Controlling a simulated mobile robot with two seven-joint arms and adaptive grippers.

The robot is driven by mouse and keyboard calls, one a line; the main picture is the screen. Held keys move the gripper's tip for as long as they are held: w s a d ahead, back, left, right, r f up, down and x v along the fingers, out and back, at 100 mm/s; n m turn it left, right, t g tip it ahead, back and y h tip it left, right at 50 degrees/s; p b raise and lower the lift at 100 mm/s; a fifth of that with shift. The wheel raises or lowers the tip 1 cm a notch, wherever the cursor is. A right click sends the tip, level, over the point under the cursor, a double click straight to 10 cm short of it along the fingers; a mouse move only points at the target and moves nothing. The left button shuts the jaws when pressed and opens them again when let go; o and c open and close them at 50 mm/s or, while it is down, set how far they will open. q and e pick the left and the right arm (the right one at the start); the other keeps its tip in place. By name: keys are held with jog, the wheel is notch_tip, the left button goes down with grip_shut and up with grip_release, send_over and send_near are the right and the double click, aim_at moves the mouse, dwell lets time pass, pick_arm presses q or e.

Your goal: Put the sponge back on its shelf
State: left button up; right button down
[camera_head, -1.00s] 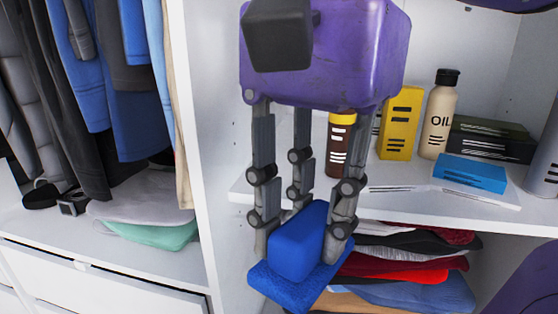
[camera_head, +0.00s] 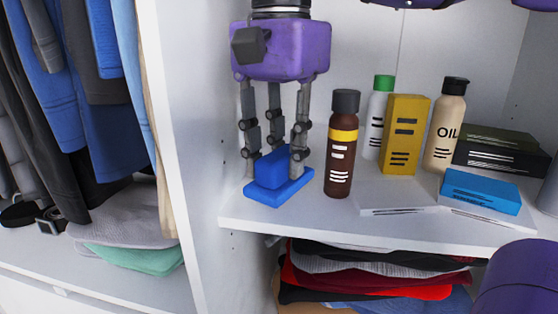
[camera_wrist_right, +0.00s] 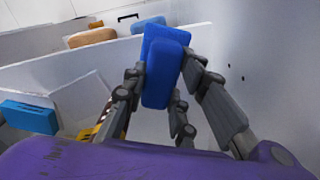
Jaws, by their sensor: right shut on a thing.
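The blue sponge (camera_head: 280,186) has a wide flat base and a raised block on top. My right gripper (camera_head: 275,160) comes down from above with its fingers shut around the raised block. The sponge is at the left end of the upper shelf (camera_head: 360,231), beside the wardrobe's upright panel. I cannot tell whether its base touches the shelf. In the right wrist view the sponge (camera_wrist_right: 163,65) is between the fingers (camera_wrist_right: 170,95). My left gripper's fingers are not in view.
A brown bottle (camera_head: 341,150) stands just right of the sponge. A white bottle (camera_head: 378,120), yellow box (camera_head: 404,135), oil bottle (camera_head: 444,125) and blue box (camera_head: 481,191) are farther right. Folded clothes (camera_head: 370,275) lie below. The upright panel (camera_head: 195,150) is close on the left.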

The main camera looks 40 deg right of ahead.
jog(key=w, duration=0.1)
jog(key=w+d, duration=0.1)
jog(key=w, duration=0.1)
jog(key=shift+d, duration=0.3)
jog(key=shift+f+p, duration=0.35)
jog(key=shift+f, duration=1.4)
jog(key=shift+f, duration=0.2)
jog(key=c, duration=1.4)
grip_release()
jog(key=shift+r, duration=0.1)
notch_tip(320, 180, up, 12)
jog(key=shift+r, duration=0.1)
